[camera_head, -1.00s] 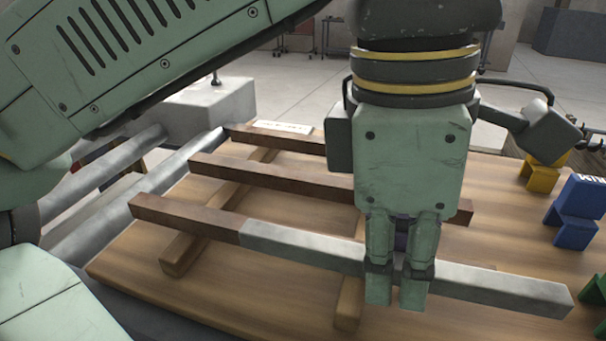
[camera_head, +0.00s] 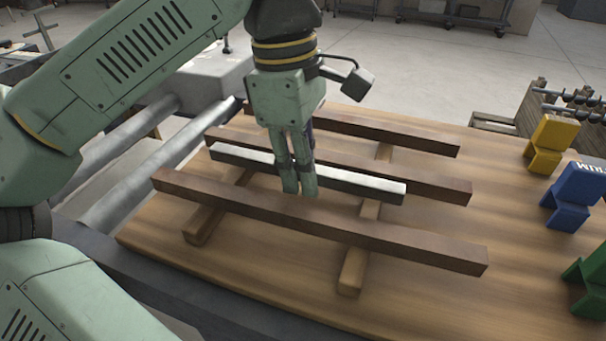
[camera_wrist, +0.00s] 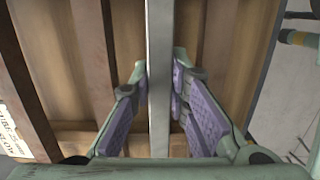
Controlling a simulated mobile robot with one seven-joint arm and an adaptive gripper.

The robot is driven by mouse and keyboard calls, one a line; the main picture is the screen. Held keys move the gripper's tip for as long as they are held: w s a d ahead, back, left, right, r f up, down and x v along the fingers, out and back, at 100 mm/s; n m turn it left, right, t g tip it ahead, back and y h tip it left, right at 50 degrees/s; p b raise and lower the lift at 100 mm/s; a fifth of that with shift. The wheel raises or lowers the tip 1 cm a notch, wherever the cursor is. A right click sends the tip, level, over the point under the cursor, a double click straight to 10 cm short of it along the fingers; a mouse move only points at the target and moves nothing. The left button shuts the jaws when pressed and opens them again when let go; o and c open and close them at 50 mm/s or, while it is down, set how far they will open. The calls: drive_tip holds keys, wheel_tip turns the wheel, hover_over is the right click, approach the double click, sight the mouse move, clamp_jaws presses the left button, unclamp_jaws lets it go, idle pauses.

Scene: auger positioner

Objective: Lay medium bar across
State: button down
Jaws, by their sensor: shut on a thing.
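My gripper (camera_head: 299,188) is shut on a pale grey bar (camera_head: 362,185), gripping it near its middle. In the wrist view the grey bar (camera_wrist: 159,80) runs straight between the purple finger pads. The head view shows it roughly parallel to the brown bars, between the middle brown bar (camera_head: 435,187) and the front brown bar (camera_head: 390,238). It appears to pass over two light wooden crosspieces (camera_head: 355,268) (camera_head: 205,222); I cannot tell whether it touches them. A back brown bar (camera_head: 400,138) lies behind. The fingers hide part of the grey bar.
Yellow (camera_head: 553,140), blue (camera_head: 575,195) and green (camera_head: 590,275) blocks stand on the right of the wooden table (camera_head: 500,300). Grey pipes (camera_head: 130,165) run along the left. A white label (camera_wrist: 15,135) shows at the left of the wrist view. The table's front right is bare.

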drive_tip(key=shift+f, duration=1.2)
drive_tip(key=shift+f, duration=0.2)
drive_tip(key=c, duration=1.8)
unclamp_jaws()
drive_tip(key=shift+r, duration=0.15)
